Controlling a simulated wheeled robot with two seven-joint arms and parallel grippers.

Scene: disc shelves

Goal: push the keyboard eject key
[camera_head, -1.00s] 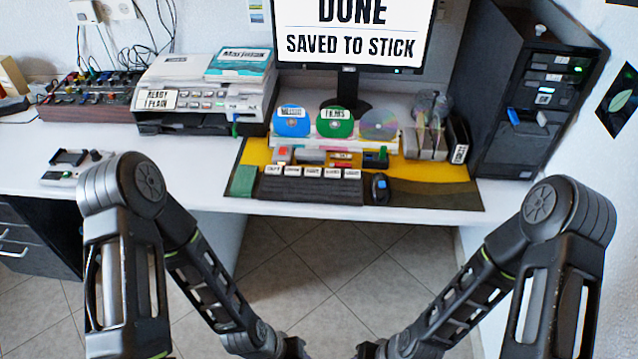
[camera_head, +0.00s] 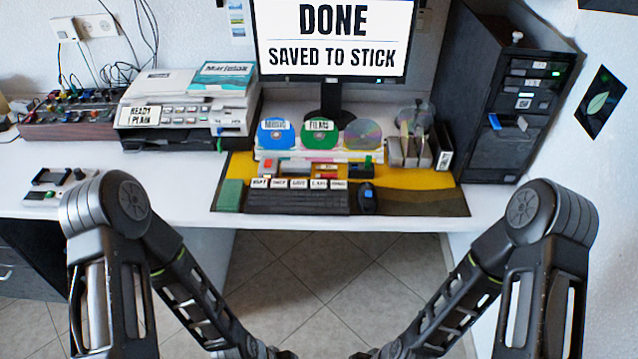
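The dark keyboard (camera_head: 298,201) lies on the yellow and dark mat (camera_head: 440,199) near the front edge of the white desk. A row of several white labelled keys (camera_head: 299,184) stands along its back edge. Their lettering is too small to read surely, so I cannot tell which is the eject key. My two arms come in from the left and right and reach down toward the bottom middle, short of the desk. The monitor (camera_head: 333,40) reads "DONE SAVED TO STICK".
A black mouse (camera_head: 367,200) lies right of the keyboard, a green block (camera_head: 230,195) left of it. Behind stand discs, including a blue one (camera_head: 276,133) and a green one (camera_head: 320,134). A black computer tower (camera_head: 510,100) stands at right, a printer (camera_head: 185,115) at left.

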